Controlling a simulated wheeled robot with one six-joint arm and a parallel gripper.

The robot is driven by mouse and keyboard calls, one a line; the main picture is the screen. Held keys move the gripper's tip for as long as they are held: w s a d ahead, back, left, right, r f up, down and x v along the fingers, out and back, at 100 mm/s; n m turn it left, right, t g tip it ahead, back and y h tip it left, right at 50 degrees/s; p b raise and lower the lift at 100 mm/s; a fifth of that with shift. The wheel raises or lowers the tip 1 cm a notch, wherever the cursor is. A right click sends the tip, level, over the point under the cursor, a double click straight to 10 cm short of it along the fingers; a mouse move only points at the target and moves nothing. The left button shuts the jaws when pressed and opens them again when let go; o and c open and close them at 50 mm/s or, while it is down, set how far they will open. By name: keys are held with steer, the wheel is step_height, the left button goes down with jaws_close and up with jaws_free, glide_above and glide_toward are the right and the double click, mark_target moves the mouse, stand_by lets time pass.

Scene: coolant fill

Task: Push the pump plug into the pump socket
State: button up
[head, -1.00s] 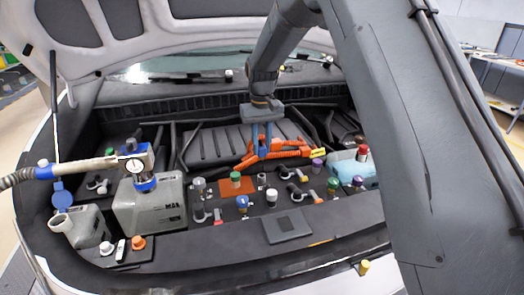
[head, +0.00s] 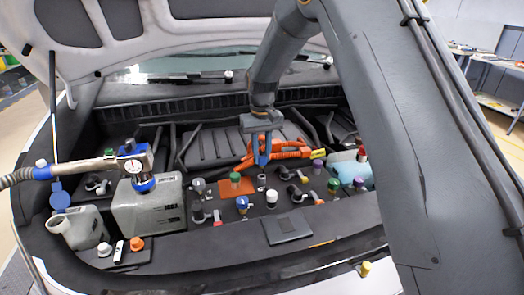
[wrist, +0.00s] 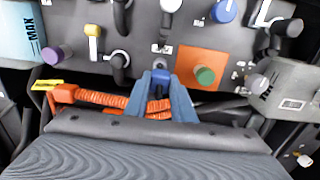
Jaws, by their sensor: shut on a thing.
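My gripper (head: 262,158) is shut on a small blue plug, which I take for the pump plug, at its fingertips. In the wrist view the blue plug (wrist: 160,78) sits between the two blue-grey fingers. In that view a small grey fitting (wrist: 162,48), perhaps the pump socket, lies just beyond the plug. It also shows in the head view (head: 262,180), just in front of and below the fingertips. The plug looks apart from this fitting. The fingers hide most of the plug in the head view.
An orange corrugated cable (wrist: 105,98) runs behind and beside the fingers. An orange pad (wrist: 205,58) with a green cap (wrist: 204,75) lies close by. Several caps and black hose fittings (head: 286,172) crowd the panel. A grey tank (head: 150,205) stands left, a light-blue reservoir (head: 350,170) right.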

mark_target(262, 167)
steer(key=shift+f+b, duration=0.35)
steer(key=shift+f, duration=0.95)
steer(key=shift+f, duration=1.35)
stand_by(1.3)
steer(key=o, duration=1.1)
steer(key=shift+r+b, duration=1.2)
steer(key=shift+r, duration=2.75)
steer(key=s+d+f, duration=0.1)
steer(key=s+d, duration=0.3)
steer(key=s, duration=0.6)
steer(key=s+d+f+m, duration=0.1)
steer(key=s+d, duration=0.4)
steer(key=s, duration=0.6)
steer(key=s+d+f+m, duration=0.1)
steer(key=s+d, duration=0.4)
steer(key=s, duration=0.5)
steer(key=shift+s+f+t, duration=0.3)
steer(key=shift+f+t, duration=0.1)
steer(key=shift+f, duration=0.1)
